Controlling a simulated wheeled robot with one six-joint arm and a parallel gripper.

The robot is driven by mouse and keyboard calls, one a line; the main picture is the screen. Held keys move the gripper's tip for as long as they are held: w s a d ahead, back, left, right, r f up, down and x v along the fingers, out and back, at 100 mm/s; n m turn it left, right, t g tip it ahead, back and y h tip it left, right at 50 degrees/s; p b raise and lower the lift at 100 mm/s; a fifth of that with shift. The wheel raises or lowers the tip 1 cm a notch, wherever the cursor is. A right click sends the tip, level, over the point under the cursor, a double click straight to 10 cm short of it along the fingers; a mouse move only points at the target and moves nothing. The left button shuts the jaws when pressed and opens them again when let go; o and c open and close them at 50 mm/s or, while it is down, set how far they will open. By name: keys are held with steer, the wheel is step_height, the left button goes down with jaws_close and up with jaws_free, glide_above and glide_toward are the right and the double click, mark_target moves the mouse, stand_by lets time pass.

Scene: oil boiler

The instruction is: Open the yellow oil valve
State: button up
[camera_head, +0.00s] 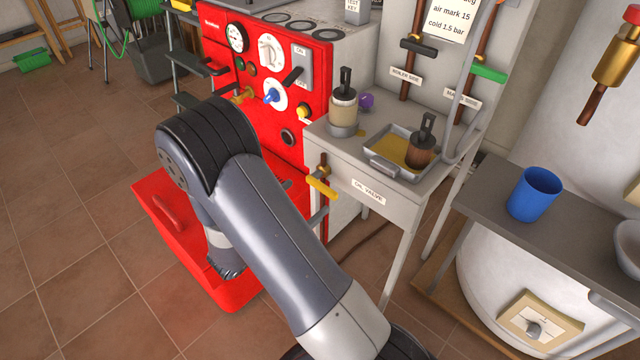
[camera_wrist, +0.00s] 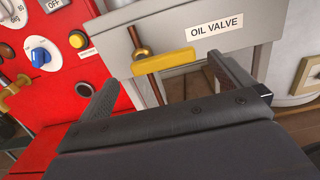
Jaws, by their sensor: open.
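The yellow oil valve handle (camera_head: 322,188) is at the left end of the grey stand's front, beside the "OIL VALVE" label (camera_head: 368,191). In the wrist view the yellow handle (camera_wrist: 163,62) lies roughly level, crossing its brass and copper pipe (camera_wrist: 150,78). My gripper (camera_wrist: 162,70) is open, with one finger to the left of the handle and one to the right. The handle shows beyond the fingers with nothing held between them. I cannot tell the exact distance. In the head view my arm hides most of my gripper.
The red boiler (camera_head: 262,75) with dials stands left of the stand, its red lower panel (camera_head: 160,215) jutting out over the floor. A tray (camera_head: 385,160) and jars are on the stand. A blue cup (camera_head: 535,193) is on a grey shelf at right. Floor is free at left.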

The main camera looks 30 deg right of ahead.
mark_target(320, 186)
steer(key=b+x, duration=0.1)
steer(key=x, duration=0.6)
steer(key=shift+d, duration=0.15)
steer(key=shift+c, duration=0.4)
steer(key=c, duration=1)
steer(key=shift+c, duration=0.2)
